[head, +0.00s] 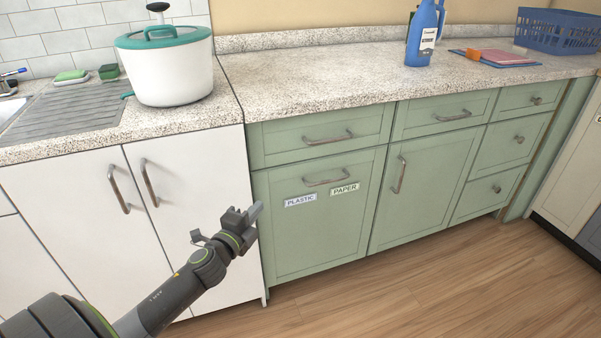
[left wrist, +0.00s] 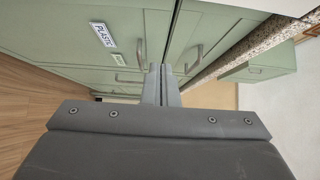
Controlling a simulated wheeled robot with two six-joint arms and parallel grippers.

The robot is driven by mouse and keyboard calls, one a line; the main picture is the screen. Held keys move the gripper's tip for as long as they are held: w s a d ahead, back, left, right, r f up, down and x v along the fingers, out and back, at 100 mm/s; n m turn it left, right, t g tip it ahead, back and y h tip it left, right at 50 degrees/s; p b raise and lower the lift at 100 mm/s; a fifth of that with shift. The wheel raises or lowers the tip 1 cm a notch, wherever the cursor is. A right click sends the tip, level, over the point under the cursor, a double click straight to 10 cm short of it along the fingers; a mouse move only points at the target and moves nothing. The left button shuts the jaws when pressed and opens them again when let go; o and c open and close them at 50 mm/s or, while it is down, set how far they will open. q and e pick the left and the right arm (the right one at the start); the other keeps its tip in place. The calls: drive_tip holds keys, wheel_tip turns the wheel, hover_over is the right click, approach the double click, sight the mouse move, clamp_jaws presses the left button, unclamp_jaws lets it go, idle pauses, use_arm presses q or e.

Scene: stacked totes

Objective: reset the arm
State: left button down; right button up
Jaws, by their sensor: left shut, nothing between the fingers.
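My left arm (head: 180,296) reaches in from the lower left in the head view. Its gripper (head: 256,211) is shut and empty, in front of the seam between the white cabinet and the green cabinet. In the left wrist view the shut fingers (left wrist: 161,72) point toward the green cabinet fronts, with nothing between them. I cannot tell from these views how far the fingertips are from the doors. My right gripper does not show.
Green cabinets (head: 319,242) with PLASTIC and PAPER labels stand shut beside white doors (head: 90,220). The speckled counter (head: 300,72) holds a white pot (head: 168,70), a blue bottle (head: 424,35) and a blue basket (head: 560,32). The wooden floor (head: 440,285) is clear.

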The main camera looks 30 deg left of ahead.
use_arm(q)
drive_tip(key=s+d+f+n+g+y, duration=0.2)
drive_tip(key=s+d+f+n+g, duration=0.2)
drive_tip(key=s+f+n+g, duration=0.95)
drive_tip(key=s+d+f+n+g+h, duration=0.1)
drive_tip(key=s+d+f+n+h, duration=0.15)
drive_tip(key=s+d+f, duration=0.4)
drive_tip(key=s+d+f+n+g+h, duration=0.1)
drive_tip(key=s+d+f+n+h, duration=0.15)
drive_tip(key=s+d, duration=0.65)
drive_tip(key=s+a+f+y+p, duration=0.1)
drive_tip(key=s+a+f+p, duration=0.5)
drive_tip(key=p, duration=0.6)
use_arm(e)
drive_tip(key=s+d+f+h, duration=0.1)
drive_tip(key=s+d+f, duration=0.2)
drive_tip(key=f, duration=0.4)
use_arm(q)
drive_tip(key=s+a+f+m+g+p, duration=0.1)
drive_tip(key=s+f+p, duration=0.1)
drive_tip(key=s+p, duration=0.7)
drive_tip(key=shift+a+y+p, duration=0.2)
drive_tip(key=shift+y+p, duration=0.2)
drive_tip(key=shift+p, duration=0.05)
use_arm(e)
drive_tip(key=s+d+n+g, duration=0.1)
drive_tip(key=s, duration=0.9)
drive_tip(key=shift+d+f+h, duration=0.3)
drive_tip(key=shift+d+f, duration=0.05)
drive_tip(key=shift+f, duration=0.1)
